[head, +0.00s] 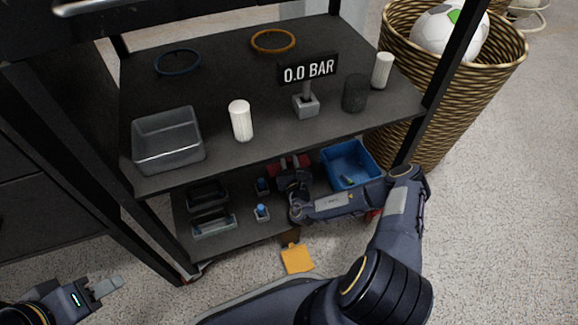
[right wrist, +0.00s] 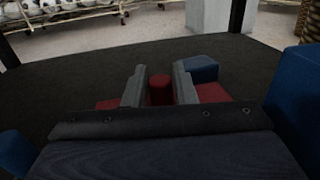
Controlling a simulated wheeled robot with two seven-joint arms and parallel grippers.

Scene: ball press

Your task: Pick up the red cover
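The red cover (head: 275,168) is on the lower shelf, mostly hidden behind my right gripper (head: 297,186). In the right wrist view, the red cover (right wrist: 212,93) shows on both sides of the gripper, with a round red knob (right wrist: 160,90) in the middle. My right gripper's two grey fingers (right wrist: 160,85) stand on either side of the knob, very close to it. I cannot tell whether they touch it. My left gripper (head: 105,288) is at the lower left, over the floor and away from the shelf. Its fingers look empty.
A blue bin (head: 349,164) stands right of the cover. Black trays (head: 208,194) and small blue-topped blocks (head: 262,211) are on its left. An orange piece (head: 297,259) lies below.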

